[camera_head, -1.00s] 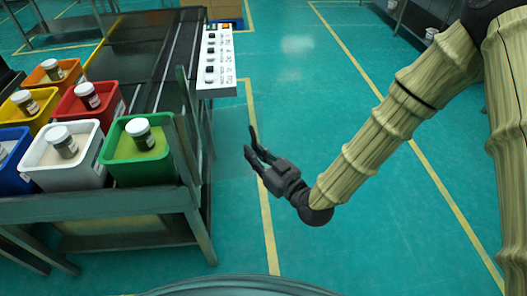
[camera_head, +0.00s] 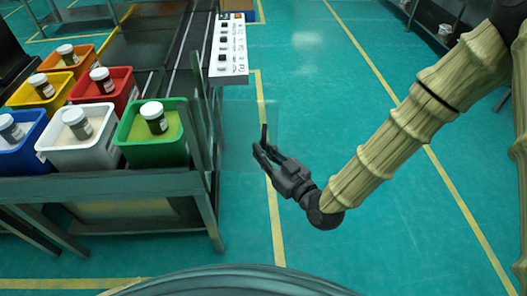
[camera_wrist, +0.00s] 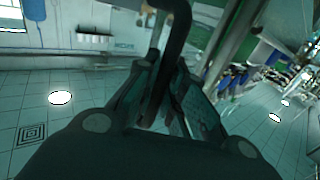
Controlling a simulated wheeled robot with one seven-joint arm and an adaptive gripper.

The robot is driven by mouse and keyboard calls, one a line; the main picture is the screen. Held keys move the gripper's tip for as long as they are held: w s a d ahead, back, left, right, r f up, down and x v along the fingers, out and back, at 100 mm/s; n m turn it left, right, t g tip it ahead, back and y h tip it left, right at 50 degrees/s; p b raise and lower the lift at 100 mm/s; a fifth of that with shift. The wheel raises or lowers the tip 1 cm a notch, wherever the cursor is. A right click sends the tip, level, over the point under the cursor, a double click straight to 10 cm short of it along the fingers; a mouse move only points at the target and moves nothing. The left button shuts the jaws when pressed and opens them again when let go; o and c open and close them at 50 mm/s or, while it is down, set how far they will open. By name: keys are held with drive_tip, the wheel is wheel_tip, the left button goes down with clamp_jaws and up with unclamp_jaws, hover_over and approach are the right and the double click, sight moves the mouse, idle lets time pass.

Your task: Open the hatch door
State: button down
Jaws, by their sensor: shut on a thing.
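The hatch door (camera_head: 240,135) appears as a faint, see-through panel at the right end of the machine in the head view. A thin black handle (camera_head: 264,134) stands upright at its right part. My gripper (camera_head: 264,150) is shut on this handle, with the fingers pointing up and left. In the wrist view, the dark bar of the handle (camera_wrist: 174,45) runs between the two fingers of my gripper (camera_wrist: 165,90). The panel's edges are hard to make out, so how far the door stands open cannot be told.
Several coloured bins, including a green bin (camera_head: 150,148), stand on the machine's metal frame (camera_head: 205,195) at left. A white control panel (camera_head: 229,50) sits above the hatch. The green floor (camera_head: 340,110) right of the machine is clear.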

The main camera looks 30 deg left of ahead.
drive_tip(key=c, duration=1.5)
unclamp_jaws()
drive_tip(key=shift+d, duration=0.1)
drive_tip(key=v, duration=1.2)
